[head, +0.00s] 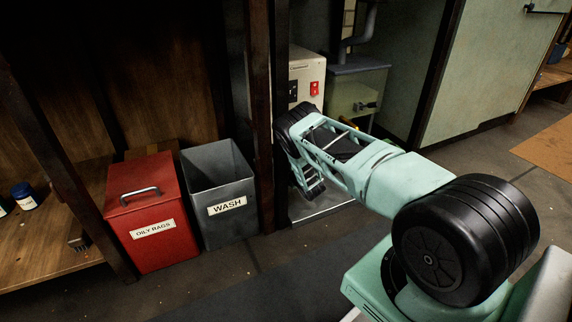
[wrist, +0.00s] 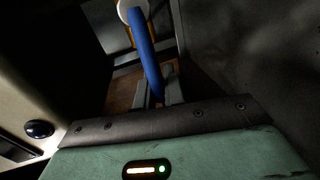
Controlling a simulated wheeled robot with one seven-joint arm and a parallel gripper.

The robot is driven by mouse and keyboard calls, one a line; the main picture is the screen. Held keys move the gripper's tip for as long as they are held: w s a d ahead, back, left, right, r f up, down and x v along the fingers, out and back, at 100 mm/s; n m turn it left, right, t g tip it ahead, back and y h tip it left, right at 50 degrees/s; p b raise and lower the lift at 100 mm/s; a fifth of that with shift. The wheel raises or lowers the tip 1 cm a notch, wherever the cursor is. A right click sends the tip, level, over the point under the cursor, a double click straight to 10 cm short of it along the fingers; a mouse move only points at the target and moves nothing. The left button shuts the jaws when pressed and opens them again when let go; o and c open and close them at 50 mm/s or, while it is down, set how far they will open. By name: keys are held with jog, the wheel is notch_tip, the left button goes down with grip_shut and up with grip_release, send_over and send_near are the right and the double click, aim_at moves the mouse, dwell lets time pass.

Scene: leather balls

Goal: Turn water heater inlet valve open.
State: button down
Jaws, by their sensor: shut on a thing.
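In the wrist view, my gripper (wrist: 158,95) is shut on a long blue lever (wrist: 144,50), which looks like the inlet valve's handle. The lever runs upward and slightly left from between the fingers, toward a pale round part (wrist: 129,7) at the top edge. The valve body is not clear, and how far the lever is turned cannot be told. In the head view, my arm reaches into the alcove and hides my gripper and the lever.
In the head view, a beige box with a red switch (head: 314,89) and a grey-green tank (head: 372,82) stand in the alcove. A dark post (head: 262,120), a grey WASH bin (head: 229,181) and a red OILY RAGS bin (head: 146,205) stand left of my arm.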

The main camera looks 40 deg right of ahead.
jog(key=shift+s+d+f, duration=0.1)
jog(key=shift+f, duration=0.2)
jog(key=c, duration=1.5)
grip_release()
jog(key=shift+r, duration=0.1)
jog(key=shift+s, duration=0.15)
jog(key=p+v, duration=0.9)
jog(key=v, duration=0.8)
